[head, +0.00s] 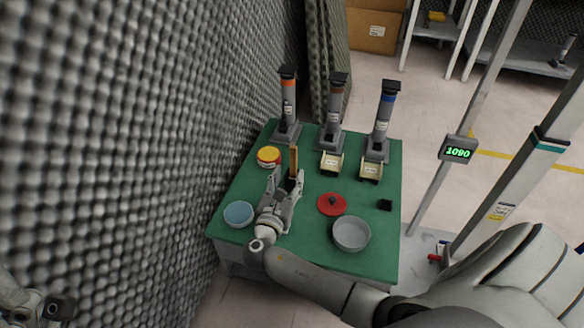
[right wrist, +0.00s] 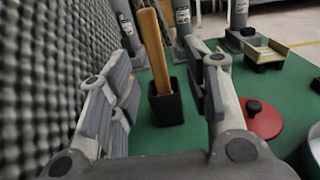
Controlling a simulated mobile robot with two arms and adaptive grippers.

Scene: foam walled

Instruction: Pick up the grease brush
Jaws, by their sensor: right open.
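The grease brush (head: 293,160) stands handle-up in a small black cup on the green table; only its flat wooden handle shows and the bristle end is hidden in the cup. In the right wrist view the brush handle (right wrist: 153,50) leans slightly left out of the black cup (right wrist: 166,104). My right gripper (head: 285,183) is open and empty, just in front of the cup. In the right wrist view the handle and cup appear between its spread fingers, apart from both. Part of my left arm's end (head: 55,308) shows at the lower left; its jaws cannot be made out.
A grey foam wall (head: 150,130) rises close on the left.

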